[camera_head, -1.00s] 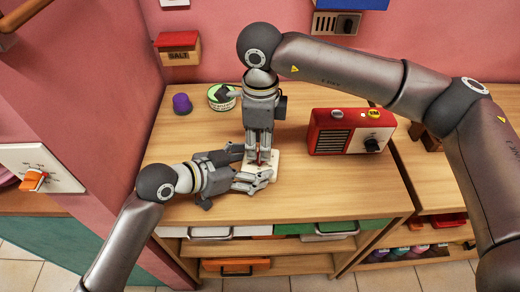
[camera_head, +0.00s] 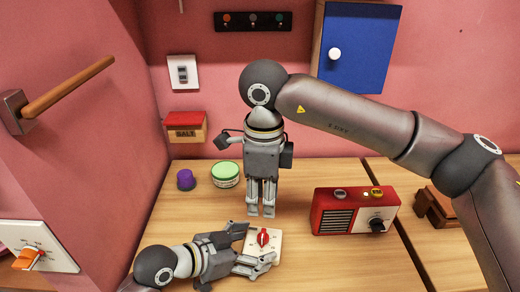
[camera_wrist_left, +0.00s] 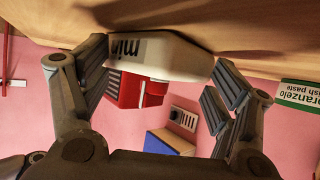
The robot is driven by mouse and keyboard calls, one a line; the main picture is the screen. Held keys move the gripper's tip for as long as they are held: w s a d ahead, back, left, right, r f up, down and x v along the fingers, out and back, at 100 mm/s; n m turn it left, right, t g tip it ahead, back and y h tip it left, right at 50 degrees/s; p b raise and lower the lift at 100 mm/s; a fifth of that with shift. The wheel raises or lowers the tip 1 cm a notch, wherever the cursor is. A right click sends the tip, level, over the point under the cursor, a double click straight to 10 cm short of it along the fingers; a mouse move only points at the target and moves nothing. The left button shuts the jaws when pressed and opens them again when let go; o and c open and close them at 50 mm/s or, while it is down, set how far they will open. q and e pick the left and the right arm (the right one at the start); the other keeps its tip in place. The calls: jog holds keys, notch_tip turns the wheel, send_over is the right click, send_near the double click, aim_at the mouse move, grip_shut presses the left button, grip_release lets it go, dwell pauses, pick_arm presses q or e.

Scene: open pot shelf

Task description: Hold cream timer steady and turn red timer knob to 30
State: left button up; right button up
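The cream timer (camera_head: 274,245) lies on the wooden counter, its red knob (camera_head: 263,238) facing up. I cannot read the number the knob points to. My left gripper (camera_head: 250,249) comes in low from the left, with one finger on each side of the timer, apparently touching it. In the left wrist view the timer (camera_wrist_left: 160,55) sits between the fingers, upside down, with "min" on its side. My right gripper (camera_head: 261,211) points down, above and behind the timer in the head view. Its fingers are slightly apart, empty and clear of the knob.
A red radio (camera_head: 335,220) stands to the right. A green-lidded tin (camera_head: 226,176) and a purple knob-like object (camera_head: 185,180) stand behind left. A salt box (camera_head: 186,133), a switch (camera_head: 183,72) and a blue cabinet (camera_head: 358,45) are on the pink wall.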

pick_arm(q)
jog(key=shift+o, duration=1.1)
jog(key=shift+f, duration=0.5)
jog(key=shift+s+a+r, duration=0.1)
jog(key=shift+r, duration=0.1)
